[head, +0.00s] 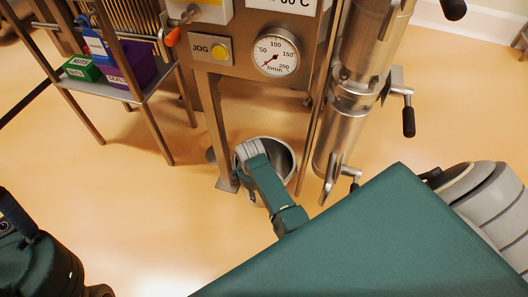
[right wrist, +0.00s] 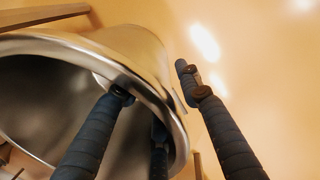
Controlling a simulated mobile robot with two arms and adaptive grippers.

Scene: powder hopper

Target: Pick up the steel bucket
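The steel bucket (head: 287,158) stands on the floor under the hopper machine, partly covered by my right arm in the head view. In the right wrist view, the bucket (right wrist: 150,48) fills the left side, with its open mouth facing left. My right gripper (head: 250,150) is at the bucket's left rim in the head view. In the right wrist view, the right gripper (right wrist: 156,88) is open. Dark fingers reach over the mouth, and another is outside the wall with a gap. My left gripper (head: 40,245) is at the lower left corner, only partly in view, away from the bucket.
The machine's leg (head: 218,140) stands just left of the bucket. A steel cylinder (head: 345,125) with handled clamps is close on the right. A shelf (head: 140,97) with coloured boxes stands at upper left. The floor at left front is clear.

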